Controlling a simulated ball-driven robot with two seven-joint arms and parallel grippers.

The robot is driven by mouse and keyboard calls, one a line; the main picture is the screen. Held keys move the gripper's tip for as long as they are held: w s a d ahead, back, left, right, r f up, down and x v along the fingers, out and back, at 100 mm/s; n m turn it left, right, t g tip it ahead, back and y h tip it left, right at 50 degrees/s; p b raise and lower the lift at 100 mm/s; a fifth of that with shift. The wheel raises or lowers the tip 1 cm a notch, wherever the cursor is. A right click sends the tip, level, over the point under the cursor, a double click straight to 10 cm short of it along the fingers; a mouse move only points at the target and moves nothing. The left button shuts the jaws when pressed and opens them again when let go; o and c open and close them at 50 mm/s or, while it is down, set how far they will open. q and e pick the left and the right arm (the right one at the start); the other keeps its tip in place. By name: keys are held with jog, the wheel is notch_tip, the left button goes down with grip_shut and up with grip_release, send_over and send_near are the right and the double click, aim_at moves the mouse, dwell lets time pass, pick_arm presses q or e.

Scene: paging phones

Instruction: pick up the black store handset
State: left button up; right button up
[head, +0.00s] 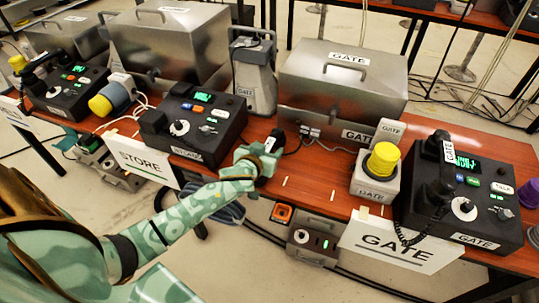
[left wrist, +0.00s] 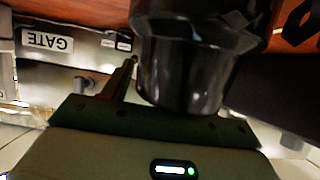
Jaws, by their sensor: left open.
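The store phone (head: 195,120) is a black desk unit with a green display, behind the white STORE sign (head: 142,157). A black piece with a white label, apparently the store handset (head: 278,136), stands right of it by the table's front edge. My left gripper (head: 266,153) is open at this piece and partly hides it. In the left wrist view a glossy black rounded end (left wrist: 185,65), apparently the handset, fills the space before the gripper's palm. I cannot tell whether the fingers touch it. My right gripper is not in view.
The gate phone (head: 465,195) with its own black handset, a yellow-topped beacon (head: 380,165) and the GATE sign (head: 395,240) stand at the right. Metal boxes (head: 345,85) line the back. Cables run behind the gripper. Some bare table lies right of it.

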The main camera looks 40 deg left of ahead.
pick_arm(q)
jog(key=shift+r, duration=0.15)
jog(key=c, duration=1)
jog(key=shift+c, duration=1.1)
jog(key=shift+r, duration=0.1)
